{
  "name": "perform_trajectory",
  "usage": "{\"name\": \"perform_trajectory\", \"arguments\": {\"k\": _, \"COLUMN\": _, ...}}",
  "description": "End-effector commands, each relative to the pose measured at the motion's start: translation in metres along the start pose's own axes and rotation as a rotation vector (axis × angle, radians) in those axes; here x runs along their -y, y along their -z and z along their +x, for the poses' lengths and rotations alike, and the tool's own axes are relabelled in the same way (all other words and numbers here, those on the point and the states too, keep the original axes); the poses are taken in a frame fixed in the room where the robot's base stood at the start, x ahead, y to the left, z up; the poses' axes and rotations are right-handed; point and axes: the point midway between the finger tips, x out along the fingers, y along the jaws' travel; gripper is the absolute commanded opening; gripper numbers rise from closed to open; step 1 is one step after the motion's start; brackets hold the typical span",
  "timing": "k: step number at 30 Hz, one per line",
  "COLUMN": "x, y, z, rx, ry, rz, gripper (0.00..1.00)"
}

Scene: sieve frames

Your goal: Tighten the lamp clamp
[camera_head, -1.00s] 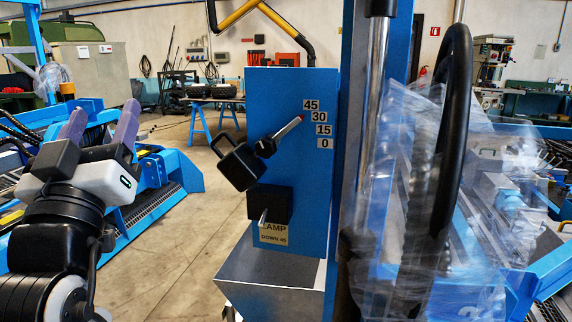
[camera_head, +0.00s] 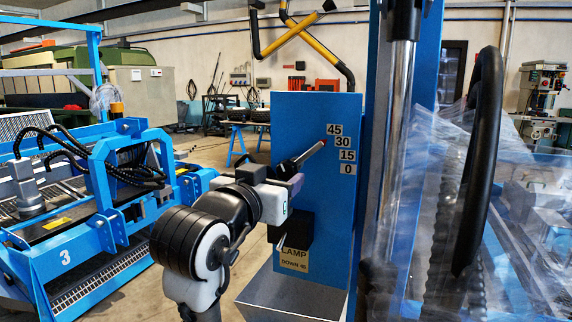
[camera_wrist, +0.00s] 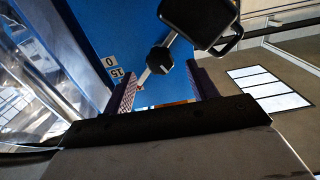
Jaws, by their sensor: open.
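A blue upright panel (camera_head: 315,115) carries a scale marked 45, 30, 15 and 0. A pale pointer (camera_head: 309,154) with a red tip points toward the 30 mark. In the wrist view a dark faceted knob (camera_wrist: 159,60) sits at the pointer's base, beside a black block with a looped handle (camera_wrist: 200,15). My gripper (camera_wrist: 161,76) is open, with its purple fingers on either side of the knob and pointer. I cannot tell whether they touch.
A black box (camera_head: 298,230) sticks out from the panel just below my gripper, above a label reading LAMP DOWN 45 (camera_head: 294,260). A black steering wheel (camera_head: 484,145) and clear plastic sheeting (camera_head: 437,190) stand close on the right. Blue machinery (camera_head: 110,215) fills the left.

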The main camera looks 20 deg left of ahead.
Motion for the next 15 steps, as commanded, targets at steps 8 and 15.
{"name": "perform_trajectory", "arguments": {"k": 8, "x": 0.0, "y": 0.001, "z": 0.04, "rx": 0.0, "ry": 0.0, "rz": -0.001, "gripper": 0.58}}
{"name": "perform_trajectory", "arguments": {"k": 15, "x": 0.0, "y": 0.0, "z": 0.047, "rx": -0.001, "ry": 0.001, "rz": 0.001, "gripper": 0.58}}
